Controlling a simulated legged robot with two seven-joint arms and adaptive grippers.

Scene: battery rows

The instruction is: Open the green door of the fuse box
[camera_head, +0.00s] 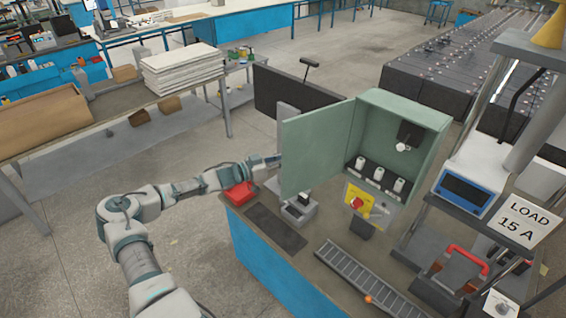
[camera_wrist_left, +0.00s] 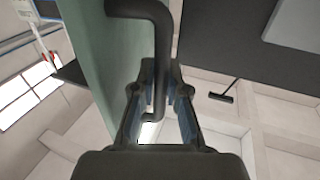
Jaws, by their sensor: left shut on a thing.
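The fuse box (camera_head: 405,120) is a pale green cabinet standing on the bench. Its green door (camera_head: 318,145) is swung open to the left, and the inside shows several white fuses (camera_head: 379,174) in a row. My left gripper (camera_head: 274,160) reaches in from the left to the door's outer edge. In the left wrist view the left gripper (camera_wrist_left: 161,75) is shut on the dark bent handle (camera_wrist_left: 163,35), which passes between its fingers. The door's green face (camera_wrist_left: 105,45) lies just left of the handle there. My right gripper is not in view.
A red tray (camera_head: 238,193) sits on the bench corner below my left forearm. A yellow plate with a red knob (camera_head: 357,203) stands below the box. A blue meter (camera_head: 466,194) and a "LOAD 15 A" sign (camera_head: 521,222) are at right. Open floor lies left of the bench.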

